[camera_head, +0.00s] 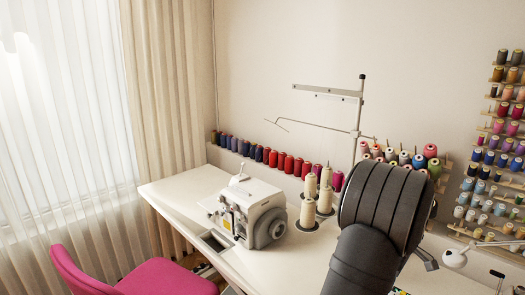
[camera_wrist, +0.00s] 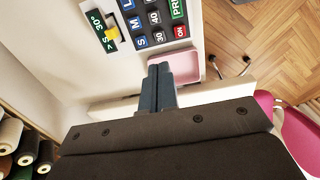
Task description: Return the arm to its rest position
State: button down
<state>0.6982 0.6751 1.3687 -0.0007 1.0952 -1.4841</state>
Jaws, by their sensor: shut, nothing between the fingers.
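My gripper (camera_wrist: 159,70) shows in the wrist view with its two dark fingers together and nothing between them. It points toward a small pink tray (camera_wrist: 182,66) on the white table; from this angle I cannot tell how high it is above the table. In the head view my black arm rises at the lower right, in front of the table and some of the thread spools. The gripper itself does not show there.
A white sewing machine (camera_head: 248,212) stands on the white table (camera_head: 165,190), near several cream thread cones (camera_head: 308,212) and a metal thread stand (camera_head: 358,120). A pink chair (camera_head: 135,278) is at the front left.

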notch_tip(320, 180, up, 7)
jog(key=shift+w+d+f+m, duration=0.5)
jog(key=shift+w+d+m, duration=0.25)
jog(key=shift+d, duration=0.1)
jog(key=shift+w+d+f+m, duration=0.45)
jog(key=shift+w+d+m, duration=0.15)
jog(key=shift+d+m, duration=0.2)
jog(key=c, duration=1.9)
grip_release()
jog(key=shift+c, duration=0.2)
jog(key=o, duration=1.9)
jog(key=s+r+n, duration=0.1)
jog(key=s+r, duration=0.1)
jog(key=s+a+r+n, duration=0.1)
jog(key=s+r, duration=0.2)
jog(key=s+a+r+n, duration=0.1)
jog(key=s+r, duration=0.1)
jog(key=s, duration=0.1)
jog(key=shift+s+a+r, duration=0.25)
jog(key=shift+r, duration=0.1)
jog(key=shift+o, duration=0.2)
notch_tip(320, 180, down, 10)
